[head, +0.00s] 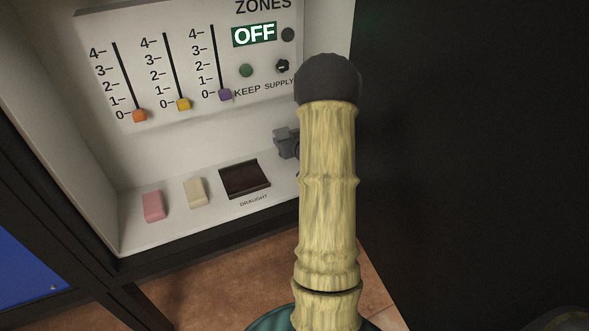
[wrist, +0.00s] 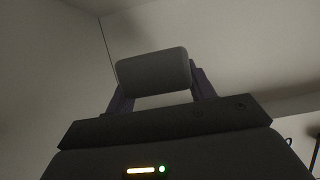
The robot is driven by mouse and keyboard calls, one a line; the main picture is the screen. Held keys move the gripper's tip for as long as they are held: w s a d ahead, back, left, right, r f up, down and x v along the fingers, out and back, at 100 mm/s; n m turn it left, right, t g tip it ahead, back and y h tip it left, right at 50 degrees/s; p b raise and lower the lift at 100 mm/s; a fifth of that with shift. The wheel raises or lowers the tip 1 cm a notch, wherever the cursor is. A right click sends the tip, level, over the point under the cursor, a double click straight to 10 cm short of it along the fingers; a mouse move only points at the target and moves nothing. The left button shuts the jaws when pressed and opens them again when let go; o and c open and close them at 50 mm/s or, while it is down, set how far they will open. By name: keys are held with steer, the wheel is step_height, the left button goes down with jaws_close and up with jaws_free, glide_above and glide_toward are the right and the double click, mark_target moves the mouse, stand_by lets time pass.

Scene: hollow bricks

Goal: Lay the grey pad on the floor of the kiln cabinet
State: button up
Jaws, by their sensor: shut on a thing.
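My gripper (wrist: 158,88) is shut on the grey pad (wrist: 152,68), a rounded slab held between the two dark fingers in the wrist view. Pale walls surround it there. In the head view the kiln cabinet (head: 110,165) is pale inside and open at the front, with its floor (head: 135,238) partly visible. A dark grey blocky shape (head: 287,141) shows beside my arm at the cabinet's right side; I cannot tell whether it is my gripper or the pad. My arm hides the rest of that side.
A pink block (head: 153,206), a cream block (head: 195,192) and a dark brown draught plate (head: 245,179) are on the cabinet floor. The back panel (head: 150,62) has three sliders and a display (head: 255,34) reading OFF. A dark surface (head: 460,150) stands at right.

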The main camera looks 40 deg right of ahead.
steer(key=b, duration=0.2)
glide_above(288, 171)
steer(key=shift+d+f, duration=0.1)
steer(key=shift+f, duration=3.05)
steer(key=shift+f, duration=1.85)
steer(key=shift+f+b, duration=0.15)
steer(key=shift+b, duration=0.15)
steer(key=o, duration=1)
